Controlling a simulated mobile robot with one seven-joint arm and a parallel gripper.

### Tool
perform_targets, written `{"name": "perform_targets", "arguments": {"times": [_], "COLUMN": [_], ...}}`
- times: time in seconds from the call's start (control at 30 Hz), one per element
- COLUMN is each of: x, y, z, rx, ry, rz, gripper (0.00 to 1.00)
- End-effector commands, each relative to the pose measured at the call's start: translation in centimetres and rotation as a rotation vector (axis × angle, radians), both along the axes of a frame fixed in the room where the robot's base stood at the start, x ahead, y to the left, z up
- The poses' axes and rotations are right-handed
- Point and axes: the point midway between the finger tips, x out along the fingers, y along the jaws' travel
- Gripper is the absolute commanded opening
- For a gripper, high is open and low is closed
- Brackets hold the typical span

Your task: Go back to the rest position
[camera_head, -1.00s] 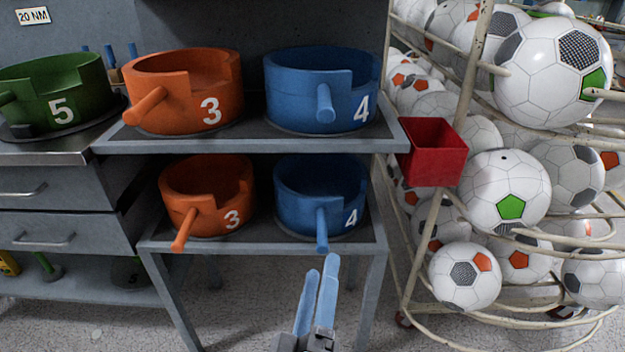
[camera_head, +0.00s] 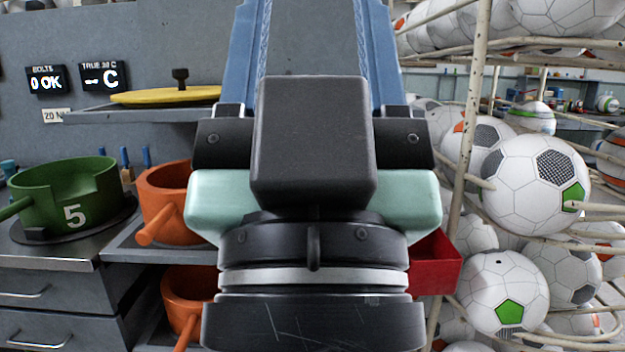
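My gripper (camera_head: 312,215) fills the middle of the head view, close to the camera. Its body is black and pale green, with two long blue fingers rising at the top of the picture. The fingers (camera_head: 312,45) stand apart with a grey gap between them, and I see nothing held in the part that shows. The fingertips are cut off by the top edge.
At left a green number 5 ring (camera_head: 66,195) sits on a workbench. Orange rings on an upper shelf (camera_head: 168,205) and lower shelf (camera_head: 186,300) are partly hidden behind my gripper. A red bin (camera_head: 437,264) and a ball rack (camera_head: 465,130) stand at right.

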Motion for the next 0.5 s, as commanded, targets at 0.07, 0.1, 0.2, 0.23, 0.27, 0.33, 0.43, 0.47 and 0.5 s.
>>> {"name": "perform_targets", "arguments": {"times": [0.07, 0.1, 0.2, 0.23, 0.27, 0.33, 0.43, 0.47, 0.5], "x": [0.0, 0.0, 0.1, 0.1, 0.1, 0.1, 0.1, 0.1, 0.1], "y": [0.0, 0.0, 0.0, 0.0, 0.0, 0.0, 0.1, 0.1, 0.1], "z": [3.5, 4.8, 8.0, 9.0, 9.9, 12.1, 15.2, 16.2, 17.4], "rx": [-0.001, -0.001, -0.001, -0.001, -0.001, -0.001, -0.001, -0.001, -0.001], "ry": [0.001, 0.001, 0.001, 0.001, 0.001, 0.002, 0.002, 0.002, 0.002], "rz": [-0.001, -0.001, -0.001, -0.001, -0.001, -0.001, 0.0, 0.0, 0.0], "gripper": [0.57, 0.57, 0.57, 0.57, 0.57, 0.57, 0.57, 0.57, 0.57]}}
